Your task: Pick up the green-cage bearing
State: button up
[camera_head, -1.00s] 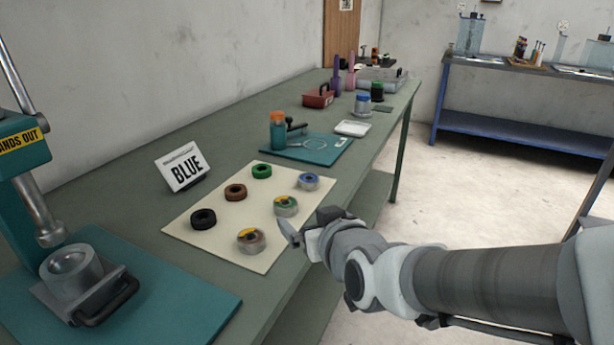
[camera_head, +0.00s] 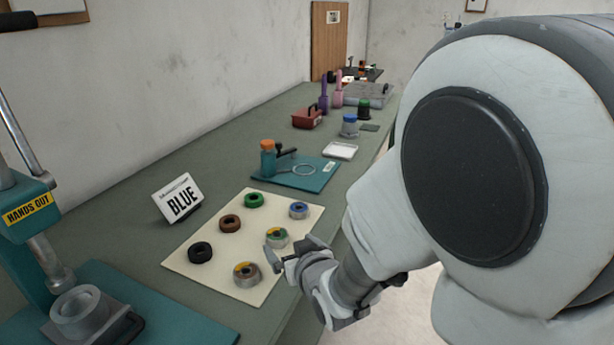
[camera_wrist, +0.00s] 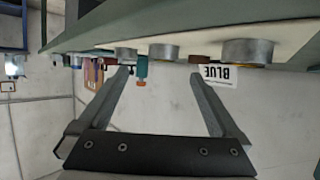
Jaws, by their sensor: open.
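The green-cage bearing (camera_head: 277,237) is a silver ring with green inside and a yellow mark. My gripper (camera_head: 286,252) is open and empty at the mat's right edge, just in front of the green-cage bearing. In the wrist view, which is upside down, my open fingers (camera_wrist: 159,75) point towards the row; the silver ring between them (camera_wrist: 163,52) seems to be the green-cage bearing.
A black ring (camera_head: 200,253), a brown ring (camera_head: 230,224) and a green ring (camera_head: 254,200) form the row behind. A "BLUE" sign (camera_head: 179,198) stands behind the mat. A press (camera_head: 77,312) is at left, a teal mat (camera_head: 304,180) beyond.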

aim_at(278, 236)
jog(key=shift+a+b+x, duration=0.15)
jog(key=shift+b+x, duration=0.1)
jog(key=shift+x, duration=1.6)
jog(key=shift+a+b+x, duration=0.15)
jog(key=shift+b+x, duration=0.1)
jog(key=shift+x, duration=1.6)
jog(key=shift+s+d, duration=0.1)
jog(key=shift+s, duration=0.05)
grip_shut()
jog(key=shift+r, duration=0.1)
